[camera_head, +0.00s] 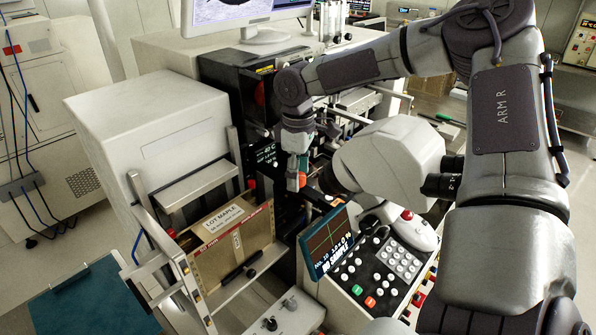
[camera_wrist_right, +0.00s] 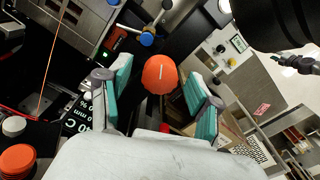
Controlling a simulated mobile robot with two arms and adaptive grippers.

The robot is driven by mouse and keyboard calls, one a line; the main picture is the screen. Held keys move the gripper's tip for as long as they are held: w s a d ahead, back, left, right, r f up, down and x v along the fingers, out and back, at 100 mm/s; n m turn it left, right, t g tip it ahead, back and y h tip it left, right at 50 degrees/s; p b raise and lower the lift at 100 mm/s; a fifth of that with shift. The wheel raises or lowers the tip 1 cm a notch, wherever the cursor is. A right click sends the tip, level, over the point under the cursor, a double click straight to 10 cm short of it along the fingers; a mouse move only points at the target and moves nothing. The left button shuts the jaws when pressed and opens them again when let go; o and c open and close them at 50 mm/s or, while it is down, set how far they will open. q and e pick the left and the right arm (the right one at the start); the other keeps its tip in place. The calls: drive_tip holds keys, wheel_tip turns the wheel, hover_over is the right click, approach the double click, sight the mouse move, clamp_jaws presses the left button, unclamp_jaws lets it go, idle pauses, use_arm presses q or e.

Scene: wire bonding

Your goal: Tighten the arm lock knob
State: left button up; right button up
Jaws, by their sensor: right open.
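An orange round knob with a short white line on its face, which I take to be the arm lock knob (camera_wrist_right: 160,77), shows in the middle of the right wrist view. My right gripper (camera_wrist_right: 157,70) is open, with one teal-padded finger on each side of the knob. A gap shows between the knob and each pad. In the head view my right gripper (camera_head: 297,172) points down at the front of the bonding machine, where a bit of orange shows; the gripper and arm partly hide the spot. My left gripper is not in view.
The white microscope head (camera_head: 392,160) stands just right of my right gripper. Below are a small tilted screen (camera_head: 328,240) and a button panel (camera_head: 375,268). A brown magazine labelled LOT MAPLE (camera_head: 235,240) is at the left. A blue knob (camera_wrist_right: 146,39) sits near the orange one.

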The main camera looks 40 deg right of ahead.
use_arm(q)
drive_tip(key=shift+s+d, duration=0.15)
use_arm(e)
drive_tip(key=shift+c, duration=0.8)
drive_tip(key=c, duration=1)
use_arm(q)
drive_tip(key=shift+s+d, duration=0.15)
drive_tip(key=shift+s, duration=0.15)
